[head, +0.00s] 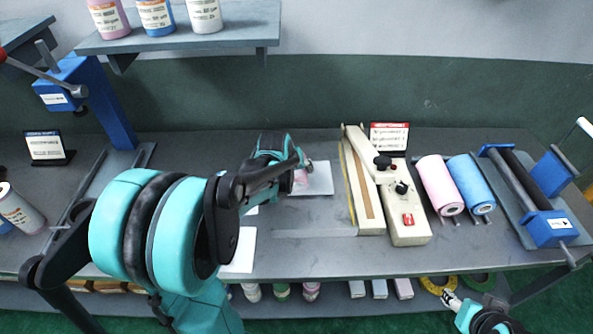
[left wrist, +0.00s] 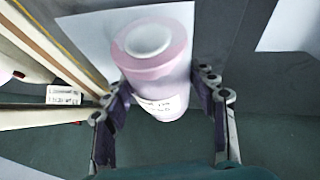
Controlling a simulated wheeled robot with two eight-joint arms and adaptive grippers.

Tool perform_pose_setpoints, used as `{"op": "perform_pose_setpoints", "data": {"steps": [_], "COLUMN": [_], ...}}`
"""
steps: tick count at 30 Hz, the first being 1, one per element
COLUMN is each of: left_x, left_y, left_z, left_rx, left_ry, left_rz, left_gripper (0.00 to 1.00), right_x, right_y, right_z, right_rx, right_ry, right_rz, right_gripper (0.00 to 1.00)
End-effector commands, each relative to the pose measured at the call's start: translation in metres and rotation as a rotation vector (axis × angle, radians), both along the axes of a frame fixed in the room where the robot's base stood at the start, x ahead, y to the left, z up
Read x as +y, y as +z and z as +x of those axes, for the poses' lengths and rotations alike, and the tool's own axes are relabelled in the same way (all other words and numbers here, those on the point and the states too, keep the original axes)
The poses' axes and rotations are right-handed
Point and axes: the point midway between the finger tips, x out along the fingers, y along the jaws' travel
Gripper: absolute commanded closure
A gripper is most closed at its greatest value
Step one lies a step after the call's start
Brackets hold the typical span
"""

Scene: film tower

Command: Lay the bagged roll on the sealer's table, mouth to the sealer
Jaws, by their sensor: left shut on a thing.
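My left gripper (head: 300,162) is shut on a pink roll (head: 300,179), left of the sealer. In the left wrist view the roll (left wrist: 155,62) sits between both fingers, its round end with a pale core facing the camera and a printed label on its side. A white sheet or flat bag (head: 322,178) lies beside and under the roll; I cannot tell whether the roll is inside it. The cream sealer (head: 408,222) has a long bar and a red switch. A flat grey plate (head: 320,222) lies left of it. My right gripper (head: 468,308) is low at right, its jaws unclear.
A pink roll (head: 437,182) and a blue roll (head: 470,182) lie right of the sealer, beside a blue-ended roller device (head: 547,228). Another white sheet (head: 240,250) lies at the bench front. A small sign (head: 389,136) stands behind the sealer. Bottles stand on the shelf (head: 220,30).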

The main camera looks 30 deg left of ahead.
Motion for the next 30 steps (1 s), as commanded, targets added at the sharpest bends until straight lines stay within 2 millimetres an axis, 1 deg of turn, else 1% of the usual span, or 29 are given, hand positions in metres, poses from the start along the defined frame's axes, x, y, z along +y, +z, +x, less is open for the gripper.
{"op": "perform_pose_setpoints", "data": {"steps": [14, 15, 16, 17, 26, 30], "left_x": [0.0001, 0.0001, 0.0001, 0.0001, 0.0, -0.0006], "left_y": [-0.0101, -0.0093, -0.0092, -0.0091, -0.0091, -0.0022], "left_z": [0.0003, 0.0003, 0.0003, 0.0002, -0.0002, -0.0044], "left_rx": [-0.001, 0.0, 0.0, 0.0, 0.0, 0.0], "left_ry": [0.0, 0.0, 0.0, 0.0, 0.0, 0.0], "left_rz": [0.001, 0.0, 0.0, 0.0, 0.0, 0.0], "left_gripper": [0.83, 0.33, 0.25, 0.19, 0.19, 0.19], "right_x": [0.0, 0.0, 0.0, 0.0, 0.0, 0.0], "right_y": [-0.0083, -0.0075, -0.0074, -0.0072, -0.0072, -0.0072], "right_z": [0.0, 0.0, 0.0, 0.0, 0.0, 0.0], "right_rx": [0.0, 0.0, 0.0, 0.0, 0.0, 0.0], "right_ry": [0.0, 0.0, 0.0, 0.0, 0.0, 0.0], "right_rz": [0.0, 0.0, 0.0, 0.0, 0.0, 0.0], "right_gripper": [0.49, 0.49, 0.49, 0.49, 0.49, 0.49]}}
